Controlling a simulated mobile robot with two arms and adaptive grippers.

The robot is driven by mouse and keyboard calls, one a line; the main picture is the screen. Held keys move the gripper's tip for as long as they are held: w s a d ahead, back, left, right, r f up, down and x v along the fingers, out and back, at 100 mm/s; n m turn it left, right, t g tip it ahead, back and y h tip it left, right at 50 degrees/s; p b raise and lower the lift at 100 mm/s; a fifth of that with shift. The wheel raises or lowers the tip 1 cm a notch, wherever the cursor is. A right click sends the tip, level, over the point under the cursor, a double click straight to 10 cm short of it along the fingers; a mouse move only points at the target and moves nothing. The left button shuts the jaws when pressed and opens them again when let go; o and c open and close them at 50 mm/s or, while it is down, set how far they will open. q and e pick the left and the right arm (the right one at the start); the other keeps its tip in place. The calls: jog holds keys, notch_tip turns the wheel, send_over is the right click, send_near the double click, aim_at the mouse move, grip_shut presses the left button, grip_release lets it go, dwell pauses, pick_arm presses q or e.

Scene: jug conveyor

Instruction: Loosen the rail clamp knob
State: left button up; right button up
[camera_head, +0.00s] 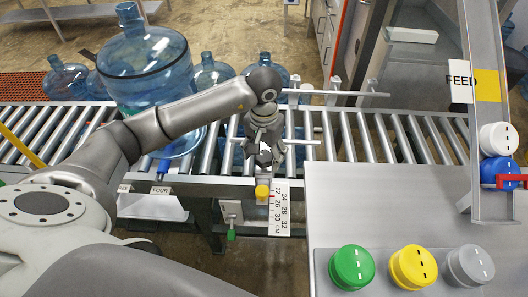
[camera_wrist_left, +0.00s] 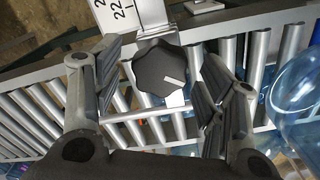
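The rail clamp knob is a black, lobed knob (camera_wrist_left: 161,72) with a white mark on its face. It shows in the left wrist view between the two fingers of my left gripper (camera_wrist_left: 158,62). The fingers stand apart with a gap on each side of the knob. In the head view my left gripper (camera_head: 264,145) points down over the front edge of the conveyor, and it largely hides the knob. A scale plate (camera_head: 282,208) with numbers in cm sits just in front. My right gripper is not in view.
A roller conveyor (camera_head: 375,135) runs across, with guide rails (camera_head: 340,93) near the gripper. A large blue jug (camera_head: 146,65) stands to the left, with more jugs behind. A steel table (camera_head: 400,210) with green, yellow and grey caps is at right.

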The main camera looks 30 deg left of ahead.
pick_arm(q)
jog(key=shift+s, duration=0.1)
jog(key=c, duration=0.7)
jog(key=shift+c, duration=0.4)
jog(key=shift+f+n+b, duration=0.1)
jog(key=shift+n+b, duration=0.3)
jog(key=shift+b, duration=0.3)
jog(key=n+b, duration=0.6)
jog(key=b, duration=0.1)
jog(key=shift+n, duration=0.3)
jog(key=n+b, duration=0.3)
jog(key=shift+n+b, duration=0.85)
jog(key=shift+n, duration=0.65)
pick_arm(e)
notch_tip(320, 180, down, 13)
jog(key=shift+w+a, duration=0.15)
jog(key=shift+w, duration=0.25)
pick_arm(q)
jog(key=shift+r, duration=0.2)
